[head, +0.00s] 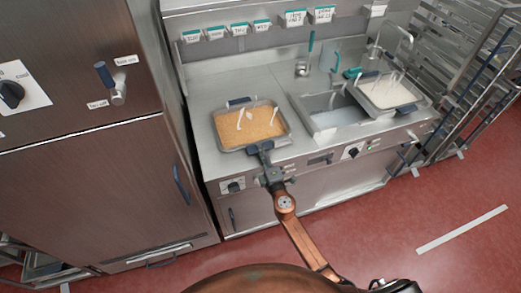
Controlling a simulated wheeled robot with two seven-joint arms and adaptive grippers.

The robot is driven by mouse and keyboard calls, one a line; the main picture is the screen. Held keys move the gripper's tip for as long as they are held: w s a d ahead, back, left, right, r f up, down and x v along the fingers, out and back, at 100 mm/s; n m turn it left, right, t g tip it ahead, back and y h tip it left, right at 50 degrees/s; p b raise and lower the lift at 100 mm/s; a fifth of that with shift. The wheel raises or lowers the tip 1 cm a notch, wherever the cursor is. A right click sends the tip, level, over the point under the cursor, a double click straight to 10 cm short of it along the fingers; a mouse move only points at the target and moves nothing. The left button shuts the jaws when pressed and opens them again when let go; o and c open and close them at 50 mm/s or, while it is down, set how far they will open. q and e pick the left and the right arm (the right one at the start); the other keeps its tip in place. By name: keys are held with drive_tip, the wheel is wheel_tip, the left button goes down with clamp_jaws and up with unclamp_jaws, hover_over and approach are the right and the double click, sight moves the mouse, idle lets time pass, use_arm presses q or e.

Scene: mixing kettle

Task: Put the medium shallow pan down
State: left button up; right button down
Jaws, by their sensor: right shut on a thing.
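The medium shallow pan (249,126) is a metal rectangular pan filled with an orange-brown food. It is at the left part of the steel counter, over the bare worktop beside the sink. I cannot tell whether its base touches the counter. My right gripper (262,150) is shut on the dark handle at the pan's near edge. A second dark handle (238,101) shows at its far edge. My left gripper is not in view.
A sink basin (333,109) is to the pan's right, with another pan (389,92) of pale contents beyond it. A tall steel cabinet (95,190) stands at the left. A wire rack (465,90) stands at the right. The counter left of the pan (208,88) is clear.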

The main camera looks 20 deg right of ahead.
drive_tip(key=shift+r, duration=0.25)
drive_tip(key=shift+f, duration=0.15)
drive_tip(key=c, duration=2.4)
unclamp_jaws()
drive_tip(key=shift+f, duration=0.15)
drive_tip(key=shift+s+r, duration=0.1)
drive_tip(key=shift+r, duration=0.1)
drive_tip(key=s+b, duration=0.1)
drive_tip(key=s, duration=1.1)
drive_tip(key=shift+d+f, duration=0.2)
drive_tip(key=shift+f, duration=0.1)
